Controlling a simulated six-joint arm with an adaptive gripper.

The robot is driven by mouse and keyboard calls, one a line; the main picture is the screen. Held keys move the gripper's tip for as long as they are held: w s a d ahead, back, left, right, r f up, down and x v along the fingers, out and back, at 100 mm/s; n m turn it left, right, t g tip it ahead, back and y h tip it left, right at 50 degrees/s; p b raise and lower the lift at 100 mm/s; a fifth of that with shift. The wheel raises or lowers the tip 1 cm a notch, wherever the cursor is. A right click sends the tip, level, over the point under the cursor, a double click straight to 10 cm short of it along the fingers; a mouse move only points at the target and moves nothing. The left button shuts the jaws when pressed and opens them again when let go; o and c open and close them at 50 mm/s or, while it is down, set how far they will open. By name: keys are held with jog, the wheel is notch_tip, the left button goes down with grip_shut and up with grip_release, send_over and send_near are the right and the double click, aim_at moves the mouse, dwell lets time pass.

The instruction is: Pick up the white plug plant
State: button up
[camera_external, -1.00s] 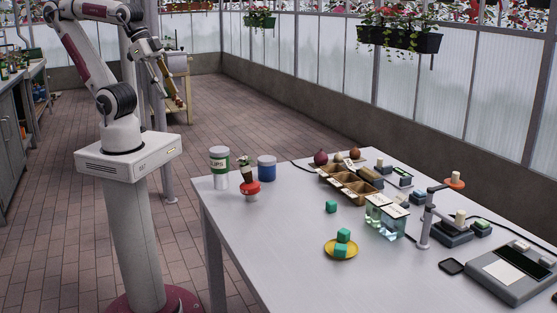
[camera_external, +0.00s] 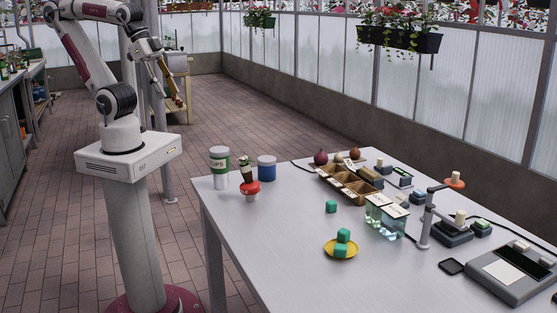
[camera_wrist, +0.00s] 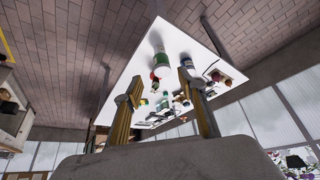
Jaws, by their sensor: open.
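A small plant with dark green leaves (camera_external: 246,165) stands upright on a red-topped stand (camera_external: 250,187) near the table's left end. It is the likeliest plug plant, but its plug is too small for me to be sure it is white. The red top shows small in the wrist view (camera_wrist: 153,77). My gripper (camera_external: 174,92) is up in the air to the left of the table, well apart from the plant. In the wrist view my gripper (camera_wrist: 161,76) has its two fingers spread, open and empty, with the table beyond them.
A white canister with a green label (camera_external: 219,168) and a blue jar (camera_external: 266,168) flank the plant closely. A yellow plate (camera_external: 341,249) with green cubes, a brown tray (camera_external: 330,183), clear containers (camera_external: 386,217) and a scale (camera_external: 513,273) stand farther right. The table's front left is clear.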

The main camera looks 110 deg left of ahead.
jog(key=w+d+f+n+t+h, duration=0.15)
jog(key=w+d, duration=0.35)
jog(key=w, duration=0.5)
jog(key=w+d+n+t, duration=0.2)
jog(key=w+d, duration=0.4)
jog(key=w, duration=0.4)
jog(key=w+d+f+n+t, duration=0.1)
jog(key=w+d+n+t, duration=0.1)
jog(key=w+d, duration=0.5)
jog(key=n+t+y, duration=0.2)
jog(key=n+y, duration=0.2)
jog(key=y, duration=0.9)
send_near(240, 168)
jog(key=x, duration=0.4)
jog(key=shift+w, duration=0.4)
jog(key=shift+s+a+f+m+y, duration=0.3)
jog(key=shift+s+f, duration=0.1)
jog(key=shift+s, duration=0.15)
